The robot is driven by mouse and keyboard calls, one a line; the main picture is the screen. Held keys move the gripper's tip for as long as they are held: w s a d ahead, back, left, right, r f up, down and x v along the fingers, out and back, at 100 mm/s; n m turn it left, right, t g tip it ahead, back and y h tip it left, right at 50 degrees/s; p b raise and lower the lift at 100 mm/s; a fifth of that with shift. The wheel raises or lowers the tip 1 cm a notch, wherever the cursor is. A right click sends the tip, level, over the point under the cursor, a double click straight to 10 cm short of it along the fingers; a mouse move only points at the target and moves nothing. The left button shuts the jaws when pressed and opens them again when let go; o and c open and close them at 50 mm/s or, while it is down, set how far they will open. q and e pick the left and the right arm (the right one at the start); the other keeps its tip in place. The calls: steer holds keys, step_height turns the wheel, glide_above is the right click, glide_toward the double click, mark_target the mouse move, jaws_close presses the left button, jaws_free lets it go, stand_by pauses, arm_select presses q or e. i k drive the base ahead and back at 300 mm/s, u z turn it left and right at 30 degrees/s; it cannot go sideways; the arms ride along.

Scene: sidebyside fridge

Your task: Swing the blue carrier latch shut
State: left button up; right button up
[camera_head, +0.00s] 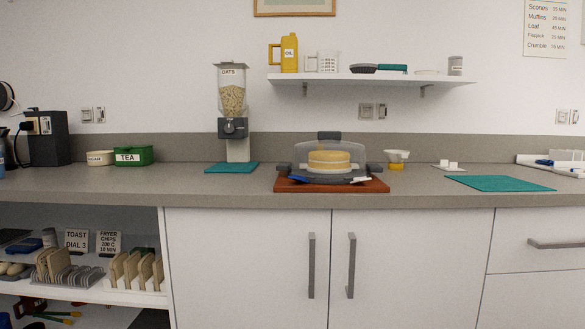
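A cake carrier with a clear grey dome (329,147) stands on a reddish-brown board (331,187) on the counter. A pale yellow cake (329,160) shows inside it. A dark handle (329,135) tops the dome, and dark parts stick out at both sides. The blue latch (299,180) is at the front left of the carrier's base and seems to stick out at a slant. A white latch-like part (358,180) is at the front right. Whether either is fastened is too small to tell. Neither of my grippers is in view.
A cereal dispenser (233,110) stands left of the carrier on a teal mat (232,168). A small yellow-and-white item (396,159) is close on the right. A teal mat (499,183) lies farther right. A wall shelf (370,79) hangs above. The counter's front edge is clear.

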mark_target(297, 178)
steer(key=z, duration=0.2)
steer(key=i, duration=1.15)
steer(key=u, duration=0.2)
